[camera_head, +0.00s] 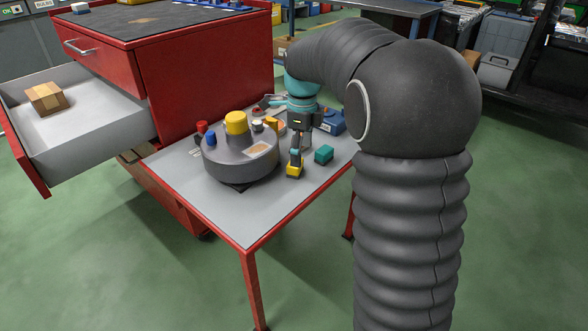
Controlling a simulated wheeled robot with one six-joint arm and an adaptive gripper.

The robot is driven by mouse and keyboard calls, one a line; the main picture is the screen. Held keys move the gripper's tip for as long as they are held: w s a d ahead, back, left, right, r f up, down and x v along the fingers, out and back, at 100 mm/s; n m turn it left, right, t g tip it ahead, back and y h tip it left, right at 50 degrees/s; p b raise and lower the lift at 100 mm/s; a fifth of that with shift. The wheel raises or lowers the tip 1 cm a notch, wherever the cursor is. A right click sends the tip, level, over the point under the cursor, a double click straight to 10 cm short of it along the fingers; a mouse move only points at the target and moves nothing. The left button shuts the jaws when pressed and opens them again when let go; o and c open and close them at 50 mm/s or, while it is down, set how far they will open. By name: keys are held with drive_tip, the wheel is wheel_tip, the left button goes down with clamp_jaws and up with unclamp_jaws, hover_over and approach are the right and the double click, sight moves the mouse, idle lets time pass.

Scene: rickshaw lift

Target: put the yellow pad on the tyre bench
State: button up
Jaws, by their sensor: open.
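My gripper (301,138) points down over the right part of a grey-topped table with a red frame (238,225). It is small in view, and its jaws are open. A teal and black tool with a yellow base (294,171) stands just below and in front of it; I cannot tell whether they touch. A yellow cylinder (236,123) stands on a round dark grey drum (240,163) to the left. A small orange-yellow piece (272,124) lies behind the drum, partly hidden. I cannot tell for sure which yellow thing is the pad, or which surface is the tyre bench.
Red and blue pieces stand left of the yellow cylinder. A red cabinet (200,80) has an open drawer (85,112) holding a cardboard box (47,98). The table's front is clear.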

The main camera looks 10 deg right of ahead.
drive_tip(key=f, duration=0.3)
drive_tip(key=w+f, duration=0.1)
drive_tip(key=shift+w+a+f, duration=0.1)
drive_tip(key=shift+a+f, duration=0.15)
drive_tip(key=shift+f, duration=0.45)
drive_tip(key=c, duration=1.3)
drive_tip(key=shift+r, duration=0.9)
drive_tip(key=shift+c, duration=0.2)
wheel_tip(320, 180, up, 3)
drive_tip(key=shift+f, duration=0.1)
drive_tip(key=s+d+r, duration=0.6)
drive_tip(key=s, duration=0.4)
drive_tip(key=shift+r, duration=0.25)
